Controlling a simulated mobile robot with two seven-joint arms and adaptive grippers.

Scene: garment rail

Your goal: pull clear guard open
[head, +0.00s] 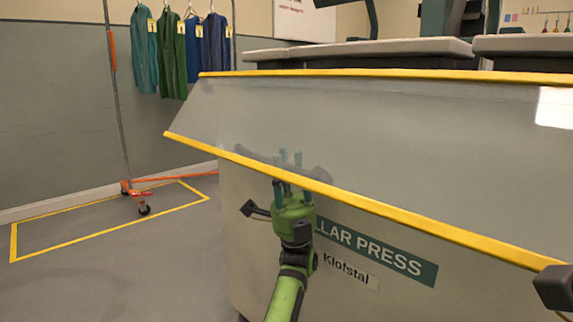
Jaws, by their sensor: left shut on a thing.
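The clear guard (370,120) is a large see-through panel with yellow edges. It spans the front of the collar press (270,235) and tilts outward toward its lower edge. My left gripper (290,178) is at the guard's lower yellow edge (380,208), left of the panel's middle. It is shut on that edge, and its blue-grey fingertips show through the clear panel. A dark block at the right border seems to be part of my right wrist; the right gripper's fingers are not in view.
A garment rail (116,95) with several hanging jackets (172,55) stands at the back left. Yellow floor tape (100,238) marks its place. The grey floor (130,280) left of the press is clear. Pale padded tops (370,48) lie behind the guard.

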